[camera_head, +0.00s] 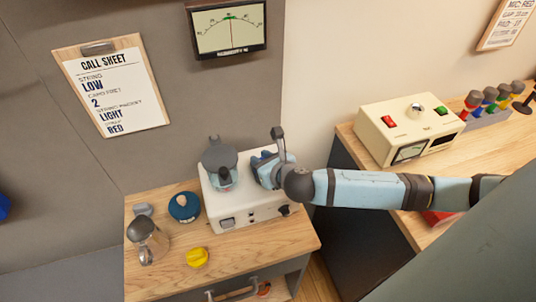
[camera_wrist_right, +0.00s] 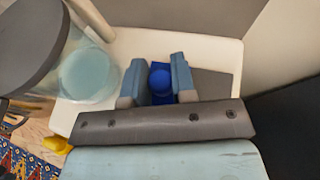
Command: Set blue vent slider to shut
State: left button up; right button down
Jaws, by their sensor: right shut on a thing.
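The blue vent slider (camera_wrist_right: 160,82) shows in the right wrist view as a bright blue rounded knob. It sits on the top of a white box-shaped unit (camera_head: 250,213), beside a tank with a dark grey lid (camera_head: 219,151). My right gripper (camera_head: 264,170) is over the right part of the unit's top. In the wrist view my right gripper (camera_wrist_right: 161,72) has its two blue-grey fingers on either side of the knob, shut on it. The head view hides the slider behind the gripper, and its exact setting cannot be told. My left gripper is not in view.
A humidity meter (camera_head: 229,30) hangs above. A cream device (camera_head: 408,128) stands on the right bench.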

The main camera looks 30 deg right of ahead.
jog(key=shift+a, duration=0.15)
jog(key=c, duration=1.3)
grip_release()
jog(key=o, duration=0.4)
jog(key=shift+a, duration=0.1)
jog(key=shift+c, duration=0.2)
jog(key=shift+s+r, duration=0.2)
jog(key=shift+s, duration=0.3)
jog(key=v, duration=1.2)
jog(key=shift+s+b, duration=0.3)
jog(key=shift+b, duration=0.15)
jog(key=shift+r, duration=0.1)
